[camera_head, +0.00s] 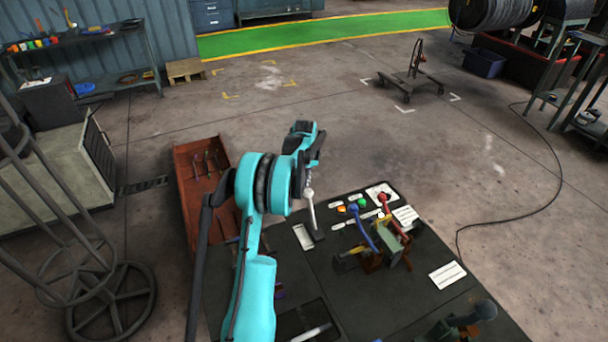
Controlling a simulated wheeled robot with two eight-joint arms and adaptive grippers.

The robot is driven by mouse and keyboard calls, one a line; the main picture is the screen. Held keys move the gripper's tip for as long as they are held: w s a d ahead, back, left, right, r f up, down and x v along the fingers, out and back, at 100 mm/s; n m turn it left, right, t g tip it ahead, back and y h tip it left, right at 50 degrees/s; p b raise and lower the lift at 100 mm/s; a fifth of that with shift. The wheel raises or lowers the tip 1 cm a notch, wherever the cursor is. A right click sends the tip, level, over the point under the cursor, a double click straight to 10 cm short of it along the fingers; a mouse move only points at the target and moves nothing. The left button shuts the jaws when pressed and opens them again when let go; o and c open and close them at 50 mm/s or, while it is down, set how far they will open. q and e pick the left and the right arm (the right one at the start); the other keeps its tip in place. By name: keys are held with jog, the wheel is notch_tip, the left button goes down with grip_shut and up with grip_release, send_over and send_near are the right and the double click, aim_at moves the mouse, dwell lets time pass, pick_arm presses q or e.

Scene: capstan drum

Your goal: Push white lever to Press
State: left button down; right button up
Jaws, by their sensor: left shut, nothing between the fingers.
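The white lever (312,212) stands nearly upright on the left part of the dark console top (335,275), with its rounded tip upward. My left arm is teal and reaches over the console's left side. Its gripper (312,170) is small and dark in the head view, shut and empty, close above the lever's tip. I cannot tell whether it touches the lever. My right gripper is not in view.
A blue lever (362,228) and a red lever (387,205) stand right of the white one, near coloured buttons (362,202) and white label plates (447,274). A reddish-brown tray (189,190) with tools lies left of my arm. Open floor lies beyond the console.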

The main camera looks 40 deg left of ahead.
aim_at(309, 189)
pick_arm(q)
jog(key=shift+s+d+r, duration=0.3)
jog(key=shift+s+d, duration=0.4)
jog(key=shift+d, duration=0.15)
jog(key=shift+d+r, duration=0.15)
jog(key=shift+d, duration=0.05)
jog(key=shift+s+d+r+t+y+b, duration=0.25)
jog(key=shift+s+d+y, duration=0.15)
jog(key=shift+d, duration=0.15)
jog(key=shift+s+d+r+t+y+b, duration=0.25)
jog(key=shift+d+y, duration=0.15)
jog(key=shift+d, duration=0.1)
jog(key=s+d+t+y+b, duration=0.3)
jog(key=s+d+y+b, duration=0.3)
jog(key=d, duration=0.5)
jog(key=shift+d+b, duration=0.25)
jog(key=shift+b, duration=0.1)
jog(key=shift+s+d, duration=0.1)
jog(key=shift+d, duration=0.05)
